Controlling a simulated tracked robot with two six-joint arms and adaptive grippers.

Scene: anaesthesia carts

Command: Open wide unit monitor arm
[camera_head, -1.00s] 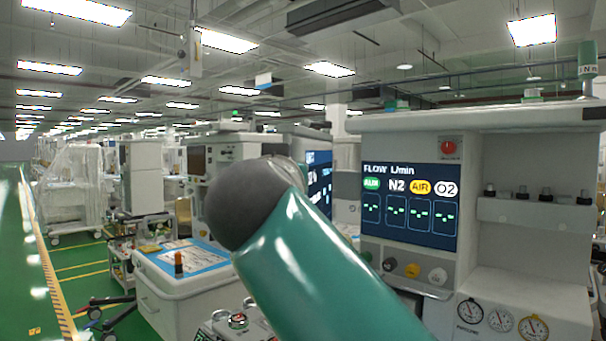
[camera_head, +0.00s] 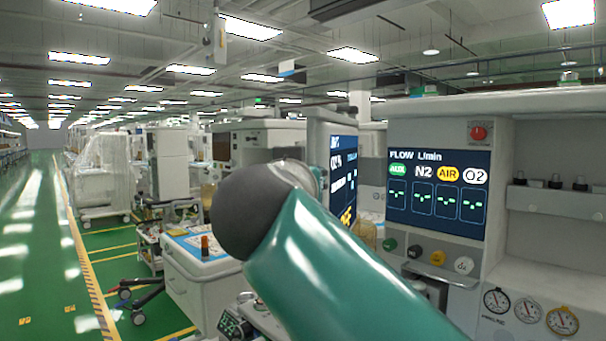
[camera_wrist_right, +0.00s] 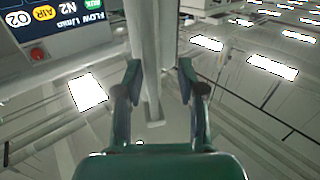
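The monitor (camera_head: 343,165) has a dark screen with white and yellow readouts. In the head view it stands left of the flow panel, seen at a steep angle, its lower part hidden behind my green right arm. The arm that carries it is not clearly visible. In the right wrist view my right gripper (camera_wrist_right: 158,82) has its two green fingers apart, on either side of a pale upright slab (camera_wrist_right: 152,60), apparently the monitor's edge or housing. I cannot tell whether the fingers touch it. My right gripper is hidden in the head view. My left gripper is not in view.
The anaesthesia unit's flow panel (camera_head: 438,195), knobs and gauges (camera_head: 528,310) fill the right side. A white cart (camera_head: 200,285) with a blue-edged top stands at left. Further equipment stands behind it. The green floor (camera_head: 35,230) at far left is clear.

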